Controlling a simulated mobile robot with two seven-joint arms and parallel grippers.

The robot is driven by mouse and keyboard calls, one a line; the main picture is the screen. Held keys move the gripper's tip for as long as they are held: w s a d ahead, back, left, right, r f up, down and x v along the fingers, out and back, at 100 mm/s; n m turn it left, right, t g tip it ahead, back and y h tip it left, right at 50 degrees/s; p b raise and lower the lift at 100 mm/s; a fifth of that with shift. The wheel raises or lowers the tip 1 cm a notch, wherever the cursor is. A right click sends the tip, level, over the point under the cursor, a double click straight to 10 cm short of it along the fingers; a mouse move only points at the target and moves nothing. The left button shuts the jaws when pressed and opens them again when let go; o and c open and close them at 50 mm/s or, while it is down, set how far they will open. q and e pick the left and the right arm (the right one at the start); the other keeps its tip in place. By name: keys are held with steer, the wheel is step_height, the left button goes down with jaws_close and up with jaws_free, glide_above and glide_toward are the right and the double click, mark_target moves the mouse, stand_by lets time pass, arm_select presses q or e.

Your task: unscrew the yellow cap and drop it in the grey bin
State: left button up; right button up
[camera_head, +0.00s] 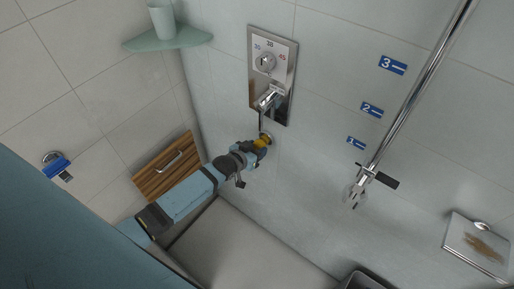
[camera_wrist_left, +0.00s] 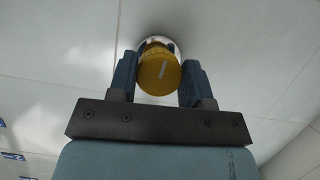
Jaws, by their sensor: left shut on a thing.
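The yellow cap (camera_head: 260,142) sits on a round chrome fitting on the tiled wall, below the shower control plate. In the left wrist view the cap (camera_wrist_left: 159,73) lies between the two fingers, with the chrome rim (camera_wrist_left: 173,47) behind it. My left gripper (camera_head: 257,145) is shut on the cap; it also shows in the left wrist view (camera_wrist_left: 158,80). A grey bin (camera_head: 362,281) seems to be the dark-rimmed container partly cut off at the bottom edge of the head view. My right gripper is not in view.
The shower control plate (camera_head: 272,75) with its lever is just above my left gripper. A wooden panel with a handle (camera_head: 169,167) is left of my forearm. A chrome rail (camera_head: 420,90) and a soap tray (camera_head: 478,245) are at right.

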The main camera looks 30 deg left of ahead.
arm_select(q)
steer(key=o, duration=0.5)
steer(key=shift+s+a, duration=0.1)
steer(key=shift+s, duration=0.55)
stand_by(0.8)
steer(key=shift+s+a, duration=0.15)
steer(key=shift+s, duration=0.8)
